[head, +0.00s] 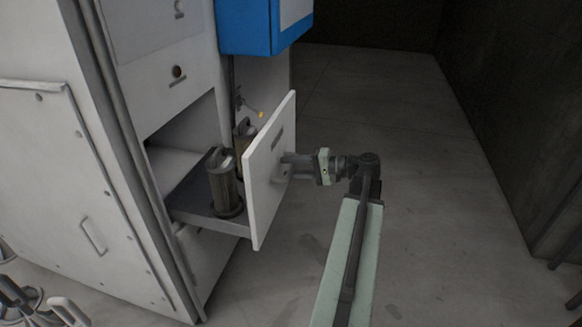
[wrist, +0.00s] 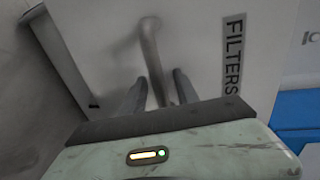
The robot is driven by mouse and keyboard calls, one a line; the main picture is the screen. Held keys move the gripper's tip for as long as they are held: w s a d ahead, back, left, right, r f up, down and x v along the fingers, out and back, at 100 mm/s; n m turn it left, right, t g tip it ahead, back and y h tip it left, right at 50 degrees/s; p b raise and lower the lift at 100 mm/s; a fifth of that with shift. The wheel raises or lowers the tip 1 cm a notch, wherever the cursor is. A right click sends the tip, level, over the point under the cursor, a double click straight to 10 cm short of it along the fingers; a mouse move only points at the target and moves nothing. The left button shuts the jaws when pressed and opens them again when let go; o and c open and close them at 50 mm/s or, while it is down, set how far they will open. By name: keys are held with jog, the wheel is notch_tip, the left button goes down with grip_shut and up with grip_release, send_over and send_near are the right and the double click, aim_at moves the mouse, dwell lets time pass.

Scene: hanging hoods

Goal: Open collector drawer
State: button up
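The collector drawer (head: 262,205) is pulled well out of the white cabinet. Its tray carries dark cylindrical filters (head: 222,180). In the wrist view the drawer front (wrist: 200,50) bears the word FILTERS and a grey bar handle (wrist: 153,55). My gripper (head: 288,163) is at the outer face of the drawer front. In the wrist view my gripper's two fingers (wrist: 160,88) stand on either side of the handle, with gaps visible between fingers and bar. The gripper looks open around the handle. Exact contact is hard to tell in the dim light.
A blue box (head: 248,32) hangs on the cabinet above the drawer. The cabinet (head: 80,200) fills the left side. Grey floor (head: 400,110) is clear to the right, up to a dark wall (head: 520,100). Metal parts (head: 40,305) lie at the lower left.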

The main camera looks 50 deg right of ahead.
jog(key=p+v, duration=0.1)
jog(key=v, duration=0.6)
jog(key=shift+s+d+p, duration=0.2)
jog(key=shift+s+p, duration=0.1)
jog(key=shift+s, duration=0.05)
